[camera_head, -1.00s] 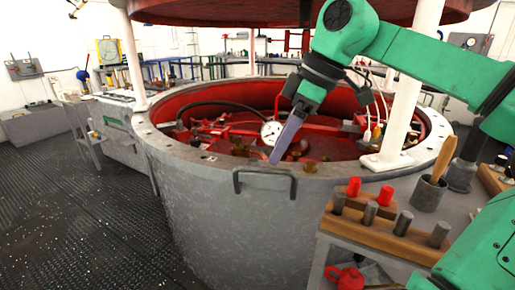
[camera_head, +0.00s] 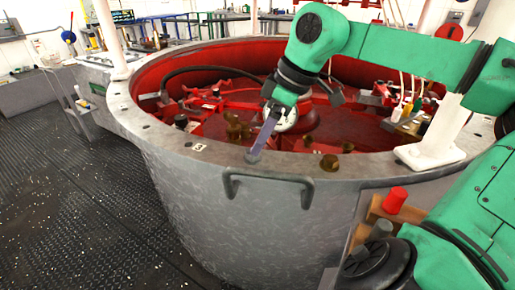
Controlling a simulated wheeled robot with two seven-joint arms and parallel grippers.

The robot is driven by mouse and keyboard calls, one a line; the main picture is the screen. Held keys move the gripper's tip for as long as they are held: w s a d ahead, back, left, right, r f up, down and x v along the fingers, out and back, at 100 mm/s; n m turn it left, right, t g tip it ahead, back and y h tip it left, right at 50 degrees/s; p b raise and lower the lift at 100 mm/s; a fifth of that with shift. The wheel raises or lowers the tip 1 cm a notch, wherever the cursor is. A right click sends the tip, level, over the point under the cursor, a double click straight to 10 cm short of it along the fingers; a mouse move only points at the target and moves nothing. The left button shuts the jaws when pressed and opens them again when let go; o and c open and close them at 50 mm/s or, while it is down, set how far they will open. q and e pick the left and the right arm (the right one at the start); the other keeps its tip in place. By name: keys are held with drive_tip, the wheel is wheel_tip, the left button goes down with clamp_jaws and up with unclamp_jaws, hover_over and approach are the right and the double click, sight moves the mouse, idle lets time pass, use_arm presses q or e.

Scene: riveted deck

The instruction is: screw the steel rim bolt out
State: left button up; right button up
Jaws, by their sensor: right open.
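My right gripper (camera_head: 254,156) reaches down from the upper right, its long grey-violet fingers tilted, tips at the front rim (camera_head: 200,152) of the big round grey vat, just behind its handle (camera_head: 268,182). The fingers overlap in this view, so the gap between them is hard to see; the jaws are open. I cannot make out the steel rim bolt; it may be hidden at the fingertips. My left gripper is not in view.
Several brownish fittings (camera_head: 234,130) and red parts fill the vat's inside. A white post (camera_head: 440,135) stands on the rim at right. A wooden rack with a red peg (camera_head: 395,198) is at lower right, partly behind my arm. The floor at left is clear.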

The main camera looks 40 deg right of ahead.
drive_tip(key=x, duration=0.3)
drive_tip(key=shift+a+f, duration=0.15)
drive_tip(key=shift+f, duration=0.05)
clamp_jaws()
drive_tip(key=shift+r, duration=0.1)
